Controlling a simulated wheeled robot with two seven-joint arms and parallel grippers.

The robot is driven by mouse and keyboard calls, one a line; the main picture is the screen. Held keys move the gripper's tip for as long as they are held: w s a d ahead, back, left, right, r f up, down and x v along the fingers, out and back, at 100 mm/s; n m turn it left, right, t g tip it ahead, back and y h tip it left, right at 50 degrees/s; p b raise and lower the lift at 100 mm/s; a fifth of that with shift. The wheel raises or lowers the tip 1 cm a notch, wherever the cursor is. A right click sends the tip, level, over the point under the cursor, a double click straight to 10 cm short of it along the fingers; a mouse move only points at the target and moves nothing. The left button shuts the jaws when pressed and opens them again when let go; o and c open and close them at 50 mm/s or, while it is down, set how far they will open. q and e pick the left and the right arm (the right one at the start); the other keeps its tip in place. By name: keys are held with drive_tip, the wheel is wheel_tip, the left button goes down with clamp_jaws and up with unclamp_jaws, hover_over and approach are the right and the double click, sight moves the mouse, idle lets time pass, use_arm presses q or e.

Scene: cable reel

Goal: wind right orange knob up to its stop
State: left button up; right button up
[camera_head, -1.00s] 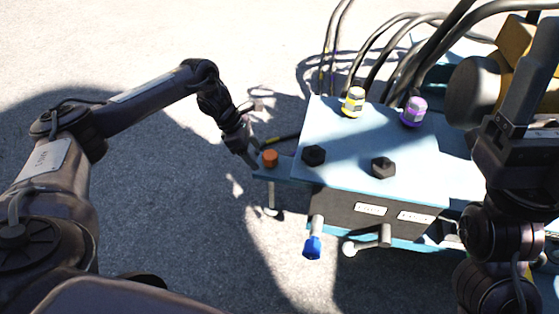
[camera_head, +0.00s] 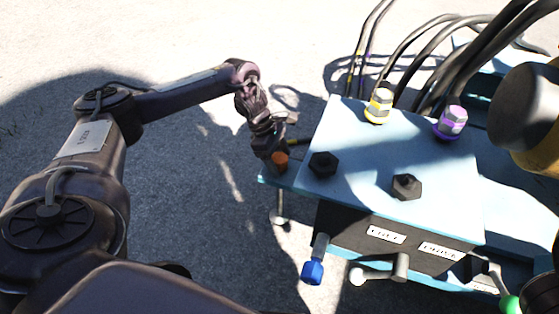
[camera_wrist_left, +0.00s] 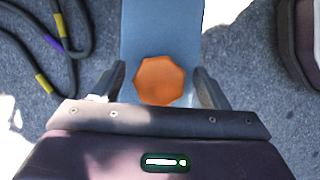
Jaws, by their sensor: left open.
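An orange knob (camera_head: 280,160) stands on a narrow blue plate at the left end of the blue box. In the left wrist view the knob (camera_wrist_left: 160,80) shows as a faceted orange top on a blue strip. My left gripper (camera_head: 271,150) is right behind the knob in the head view. In the wrist view my left gripper (camera_wrist_left: 160,70) is open, with one finger on each side of the knob and a visible gap on both sides. My right gripper is out of view.
The blue box (camera_head: 340,205) carries black hex bolts, a yellow-banded fitting (camera_head: 379,105) and a purple-banded fitting (camera_head: 450,122). A blue-tipped lever (camera_head: 313,271) and a white-tipped lever (camera_head: 358,275) stick out in front. Black cables (camera_head: 425,60) rise behind. Open pavement lies left.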

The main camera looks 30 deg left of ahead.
use_arm(q)
drive_tip(key=shift+c, duration=0.2)
drive_tip(key=c, duration=0.9)
drive_tip(key=shift+p, duration=0.3)
